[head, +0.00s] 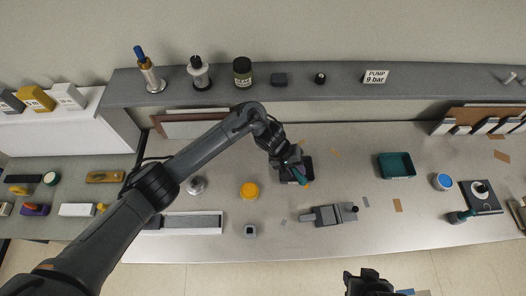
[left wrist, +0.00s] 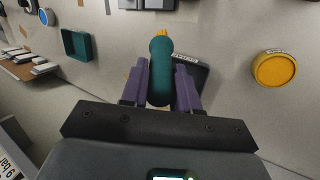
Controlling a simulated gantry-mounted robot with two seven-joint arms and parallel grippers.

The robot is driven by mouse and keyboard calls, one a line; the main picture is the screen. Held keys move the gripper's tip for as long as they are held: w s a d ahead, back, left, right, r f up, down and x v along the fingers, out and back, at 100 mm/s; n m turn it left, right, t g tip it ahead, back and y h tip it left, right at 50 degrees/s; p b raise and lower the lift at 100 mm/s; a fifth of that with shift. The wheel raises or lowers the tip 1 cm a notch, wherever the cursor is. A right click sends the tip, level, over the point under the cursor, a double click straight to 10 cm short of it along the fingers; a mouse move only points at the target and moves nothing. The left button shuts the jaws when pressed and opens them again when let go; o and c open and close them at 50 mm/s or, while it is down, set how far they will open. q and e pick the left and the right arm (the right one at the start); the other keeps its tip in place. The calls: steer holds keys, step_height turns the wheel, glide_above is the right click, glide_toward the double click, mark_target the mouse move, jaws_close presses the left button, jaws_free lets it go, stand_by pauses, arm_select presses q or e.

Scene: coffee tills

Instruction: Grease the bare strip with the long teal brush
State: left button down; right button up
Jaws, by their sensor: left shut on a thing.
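My left gripper (head: 292,166) is over a black tray (head: 308,172) in the middle of the table. In the left wrist view its purple fingers (left wrist: 161,88) are shut on the thick teal handle of a brush (left wrist: 160,68). A yellow-orange tip shows at the brush's far end, and the black tray (left wrist: 192,78) lies beside and behind it. A long white and grey strip-like block (head: 192,223) lies at the front left, but I cannot tell whether it is the bare strip. A dark part of my right arm (head: 368,284) shows at the bottom edge; its fingers are not clear.
A yellow round tin (head: 249,190) stands left of the black tray. A grey metal fixture (head: 328,214) lies in front of it. A teal tray (head: 397,166) and a blue-topped tin (head: 443,181) stand to the right. A raised shelf (head: 300,92) with several items runs along the back.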

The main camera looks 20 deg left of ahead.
arm_select(q)
steer(key=s+d+f, duration=0.2)
steer(key=s+d, duration=0.4)
steer(key=d, duration=0.4)
steer(key=shift+m+h, duration=0.3)
steer(key=shift+h, duration=0.1)
step_height(320, 180, down, 5)
steer(key=b, duration=0.7)
steer(key=shift+a, duration=0.1)
